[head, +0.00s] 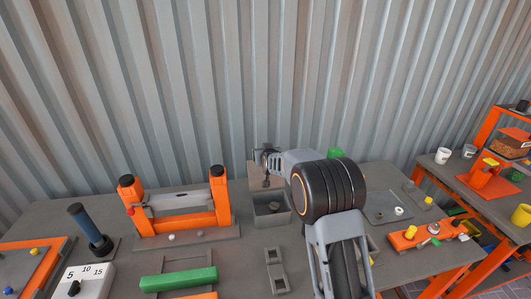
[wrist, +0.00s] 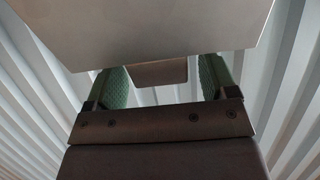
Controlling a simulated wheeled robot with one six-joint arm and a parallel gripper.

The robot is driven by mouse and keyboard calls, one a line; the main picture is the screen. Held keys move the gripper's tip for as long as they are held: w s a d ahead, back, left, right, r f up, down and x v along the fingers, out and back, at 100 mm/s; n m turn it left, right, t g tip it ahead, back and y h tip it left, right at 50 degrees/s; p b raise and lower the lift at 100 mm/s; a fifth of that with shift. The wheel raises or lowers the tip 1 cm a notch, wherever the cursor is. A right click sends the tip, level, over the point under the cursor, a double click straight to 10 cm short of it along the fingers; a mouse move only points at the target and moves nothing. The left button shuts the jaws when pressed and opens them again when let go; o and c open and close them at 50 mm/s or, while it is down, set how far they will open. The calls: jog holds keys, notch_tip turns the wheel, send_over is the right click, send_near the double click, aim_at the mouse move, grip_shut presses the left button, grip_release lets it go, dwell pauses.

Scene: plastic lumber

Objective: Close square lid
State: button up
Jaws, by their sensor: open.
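A grey square box (head: 264,221) stands open on the table, with a small dark thing inside. Its square lid (head: 257,183) stands raised at the back of the box, brownish in this light. In the wrist view the lid (wrist: 150,30) fills the top as a flat plate. A small block (wrist: 160,73) shows below it, between my two green finger pads. My gripper (head: 266,160) is at the top of the raised lid; in the wrist view my gripper (wrist: 163,84) is open, with gaps on both sides of the block. Contact with the lid cannot be told.
An orange frame (head: 146,211) with a grey roller stands left of the box. A green bar (head: 178,279) lies in front. A grey tray (head: 385,208) and an orange board (head: 425,236) are to the right. A corrugated metal wall (head: 200,90) rises close behind the table.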

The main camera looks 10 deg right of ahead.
jog(key=shift+c, duration=0.3)
jog(key=shift+f, duration=0.15)
jog(key=c, duration=1.2)
